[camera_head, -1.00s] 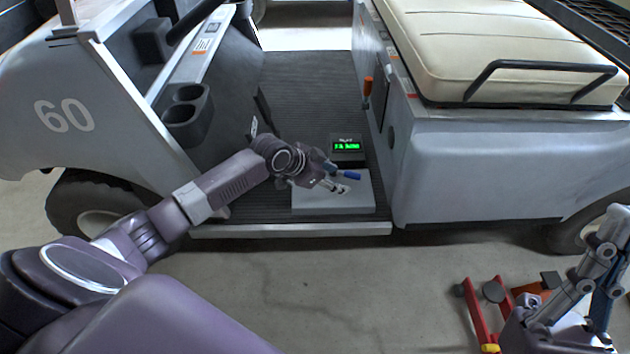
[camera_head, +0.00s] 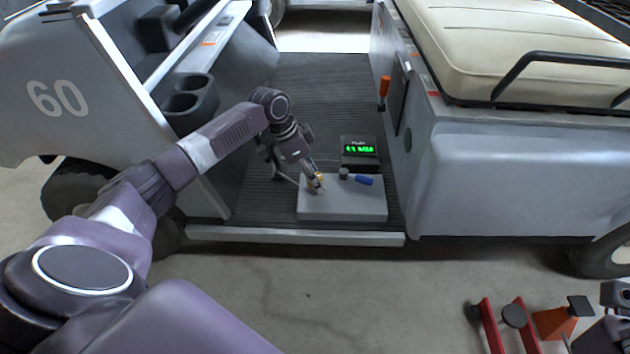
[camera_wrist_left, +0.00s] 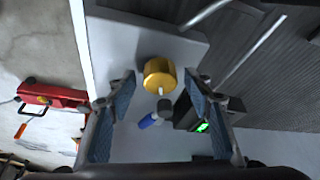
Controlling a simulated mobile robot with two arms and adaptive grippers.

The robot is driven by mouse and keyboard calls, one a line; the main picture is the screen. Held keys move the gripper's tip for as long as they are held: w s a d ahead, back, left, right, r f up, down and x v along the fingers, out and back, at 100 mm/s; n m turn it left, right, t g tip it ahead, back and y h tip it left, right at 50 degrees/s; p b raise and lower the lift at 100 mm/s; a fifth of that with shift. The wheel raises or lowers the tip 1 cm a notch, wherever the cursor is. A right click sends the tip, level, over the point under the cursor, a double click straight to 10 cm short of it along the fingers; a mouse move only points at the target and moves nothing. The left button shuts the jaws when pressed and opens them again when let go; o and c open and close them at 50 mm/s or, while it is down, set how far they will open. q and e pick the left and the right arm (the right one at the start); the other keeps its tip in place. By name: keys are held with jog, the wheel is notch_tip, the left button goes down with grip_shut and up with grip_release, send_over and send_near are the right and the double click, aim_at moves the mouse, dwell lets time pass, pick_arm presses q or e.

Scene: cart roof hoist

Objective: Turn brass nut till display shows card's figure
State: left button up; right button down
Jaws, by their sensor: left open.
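The brass nut (camera_wrist_left: 159,75) is a short gold cylinder with a pale pin at its centre, above the light grey plate (camera_wrist_left: 120,45). In the head view the nut (camera_head: 315,181) is mostly hidden by my left gripper (camera_head: 316,187). In the left wrist view my left gripper (camera_wrist_left: 160,80) is open, with a fingertip on each side of the nut and gaps visible between. The display (camera_head: 360,151) is a dark box with green characters, too small to read surely. It also shows at an angle in the wrist view (camera_wrist_left: 202,127). I cannot make out the card.
A blue-handled piece (camera_head: 363,180) and a grey knob (camera_head: 343,173) are on the plate, right of the nut. The cart's seat side (camera_head: 500,170) stands to the right. An orange-handled item (camera_head: 384,87) is on it. Red frame parts (camera_head: 490,325) are on the floor at lower right.

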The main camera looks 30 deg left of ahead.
pick_arm(q)
jog(key=shift+w+f, duration=0.15)
jog(key=shift+f, duration=0.15)
jog(key=shift+d, duration=0.1)
